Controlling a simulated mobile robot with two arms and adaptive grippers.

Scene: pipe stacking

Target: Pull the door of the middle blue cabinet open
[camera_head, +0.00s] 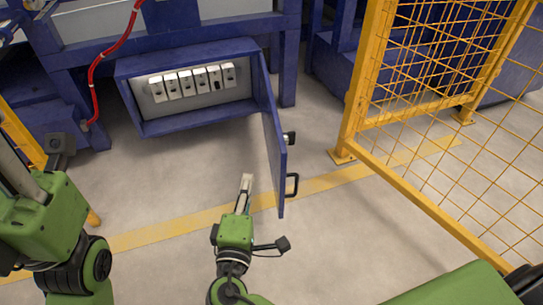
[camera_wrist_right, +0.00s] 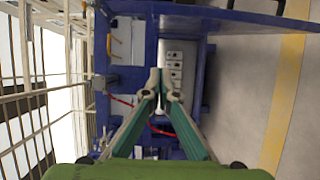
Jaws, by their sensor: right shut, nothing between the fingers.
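The middle blue cabinet (camera_head: 187,128) has its door (camera_head: 273,140) swung wide open to the right. The door's black handle (camera_head: 292,185) is on the door's right face, near its free end. In the head view, my right gripper (camera_head: 247,182) is shut and empty, left of the door on its inner side, in front of the cabinet and apart from the handle. In the right wrist view, the fingertips (camera_wrist_right: 160,83) meet, with the open cabinet beyond. My left gripper (camera_head: 12,165) is at the left edge, partly cut off, so its fingertips are hidden.
Several white switches (camera_head: 192,82) line the cabinet's inside. A yellow mesh fence (camera_head: 365,70) stands right of the door. A red cable (camera_head: 95,70) hangs at the left. The grey floor with its yellow line (camera_head: 150,236) is clear before the cabinet.

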